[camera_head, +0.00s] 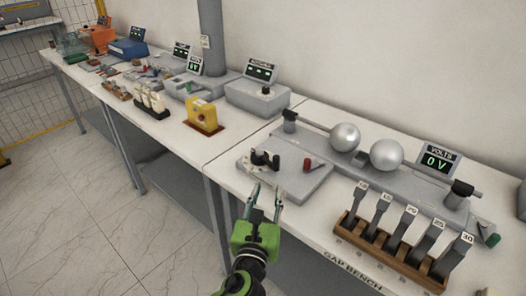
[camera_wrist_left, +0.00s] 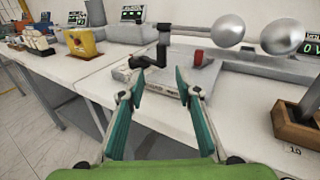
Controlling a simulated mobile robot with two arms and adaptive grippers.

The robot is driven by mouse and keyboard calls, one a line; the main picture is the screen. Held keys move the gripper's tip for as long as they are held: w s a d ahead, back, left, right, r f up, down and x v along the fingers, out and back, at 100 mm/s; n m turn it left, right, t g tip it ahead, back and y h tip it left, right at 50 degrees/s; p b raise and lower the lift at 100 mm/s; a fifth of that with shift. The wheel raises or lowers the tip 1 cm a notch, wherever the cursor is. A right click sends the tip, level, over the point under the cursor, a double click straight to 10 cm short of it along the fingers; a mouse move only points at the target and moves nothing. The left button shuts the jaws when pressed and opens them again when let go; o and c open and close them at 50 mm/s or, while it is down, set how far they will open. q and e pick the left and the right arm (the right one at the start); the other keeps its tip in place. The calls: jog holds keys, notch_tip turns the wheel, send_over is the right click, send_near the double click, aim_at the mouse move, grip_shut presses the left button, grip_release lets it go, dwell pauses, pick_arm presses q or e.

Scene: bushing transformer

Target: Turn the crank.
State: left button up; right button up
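The black crank (camera_head: 265,160) sits on a flat grey base plate (camera_head: 292,188) near the bench's front edge. In the left wrist view the crank (camera_wrist_left: 161,48) shows an upright part and a lower arm, ahead of my fingertips. My left gripper (camera_head: 266,196), green with teal fingers, is in front of the plate's front edge. It is open and empty, and its fingers (camera_wrist_left: 159,80) are spread apart in the wrist view. The crank appears apart from the fingers. A red-handled part (camera_head: 308,164) stands on the same plate. My right gripper is not in view.
Two metal spheres (camera_head: 345,137) stand behind the plate, with a "VOLTS" display (camera_head: 437,161) reading 0 V. A wooden rack (camera_head: 388,250) of numbered grey pieces stands at right. A yellow device (camera_head: 203,114) is on the bench to the left. Open floor lies at left.

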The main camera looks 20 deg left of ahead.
aim_at(276, 162)
pick_arm(q)
jog(key=w, duration=0.4)
jog(key=w+a+p, duration=0.1)
jog(key=w, duration=0.4)
jog(key=w+a, duration=0.1)
jog(key=w, duration=0.3)
jog(key=shift+w+r, duration=0.2)
grip_shut()
